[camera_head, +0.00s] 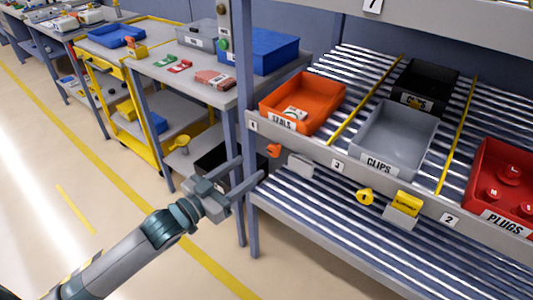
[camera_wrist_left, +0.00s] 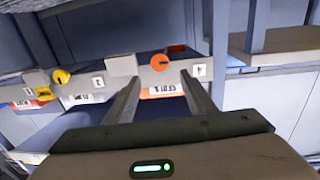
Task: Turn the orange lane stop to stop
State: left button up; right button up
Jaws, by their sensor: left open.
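The orange lane stop (camera_head: 273,151) is a small round knob on the front rail of the roller shelf, below the orange seals bin (camera_head: 303,100). In the left wrist view the orange lane stop (camera_wrist_left: 159,63) shows as a disc with a small dark mark at its right side. My left gripper (camera_head: 251,167) is open and empty, in front of the rail, a little left of and below the knob. In the wrist view the knob appears between and beyond the two fingertips (camera_wrist_left: 160,80), apart from both. My right gripper is not in view.
A yellow lane stop (camera_head: 365,197) and a yellow block (camera_head: 407,203) sit farther right along the rail. A grey clips bin (camera_head: 395,138), a black bin (camera_head: 425,85) and a red plugs bin (camera_head: 505,180) stand on the rollers. A blue-grey shelf post (camera_head: 246,130) stands close to my gripper.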

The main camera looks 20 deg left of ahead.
aim_at(272, 151)
pick_arm(q)
jog(key=x, duration=0.8)
jog(key=shift+w+d+p, duration=0.1)
jog(key=shift+w+p, duration=0.05)
jog(key=shift+p, duration=0.2)
jog(key=shift+w, duration=0.15)
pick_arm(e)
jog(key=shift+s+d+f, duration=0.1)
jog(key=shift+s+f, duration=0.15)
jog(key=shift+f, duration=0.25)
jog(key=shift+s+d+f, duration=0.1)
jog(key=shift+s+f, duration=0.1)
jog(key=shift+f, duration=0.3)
pick_arm(q)
grip_shut()
